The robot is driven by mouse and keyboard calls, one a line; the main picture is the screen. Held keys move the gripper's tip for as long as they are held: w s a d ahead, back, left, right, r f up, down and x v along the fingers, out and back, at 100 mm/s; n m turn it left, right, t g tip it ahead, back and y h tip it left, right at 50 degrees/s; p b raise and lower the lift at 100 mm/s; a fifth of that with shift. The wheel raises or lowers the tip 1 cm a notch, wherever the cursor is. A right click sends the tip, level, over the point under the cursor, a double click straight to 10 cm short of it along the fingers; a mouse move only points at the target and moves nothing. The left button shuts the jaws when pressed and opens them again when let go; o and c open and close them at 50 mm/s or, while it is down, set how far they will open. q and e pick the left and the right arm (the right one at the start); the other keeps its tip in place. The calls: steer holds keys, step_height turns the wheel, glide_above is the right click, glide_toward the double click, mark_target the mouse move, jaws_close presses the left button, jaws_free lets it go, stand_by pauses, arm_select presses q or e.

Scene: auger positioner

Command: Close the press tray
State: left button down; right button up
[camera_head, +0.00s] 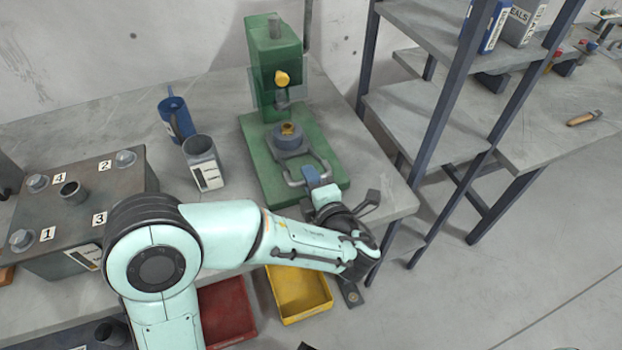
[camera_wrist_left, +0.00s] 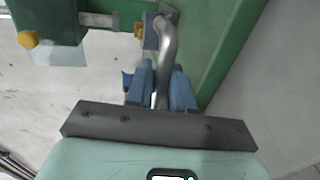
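The green press (camera_head: 276,60) stands on the worktable by the wall. Its grey press tray (camera_head: 292,153) sticks out at the front over the green base, carrying a round grey holder with a brass-coloured piece (camera_head: 288,129). A U-shaped metal handle (camera_head: 328,166) is at the tray's front; it also shows in the left wrist view (camera_wrist_left: 168,45). My left gripper (camera_head: 312,176) is at this handle. In the left wrist view its blue fingers (camera_wrist_left: 161,88) lie close on both sides of the bar and look shut on it. My right gripper is not in view.
A blue jug (camera_head: 175,118) and a grey container (camera_head: 203,162) stand left of the press. A numbered dark box (camera_head: 75,215) is further left. Red (camera_head: 226,312) and yellow (camera_head: 299,293) bins are below the table's front edge. A shelf rack (camera_head: 428,110) stands to the right.

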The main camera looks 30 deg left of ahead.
arm_select(q)
steer(key=shift+w+a+r+p, duration=0.1)
steer(key=shift+w+a+p, duration=1.3)
steer(key=shift+a, duration=0.2)
steer(key=shift+s, duration=0.1)
steer(key=c, duration=1.2)
jaws_free()
steer(key=shift+o, duration=0.3)
steer(key=p+v, duration=0.1)
steer(key=v, duration=1.2)
steer(key=shift+s, duration=0.1)
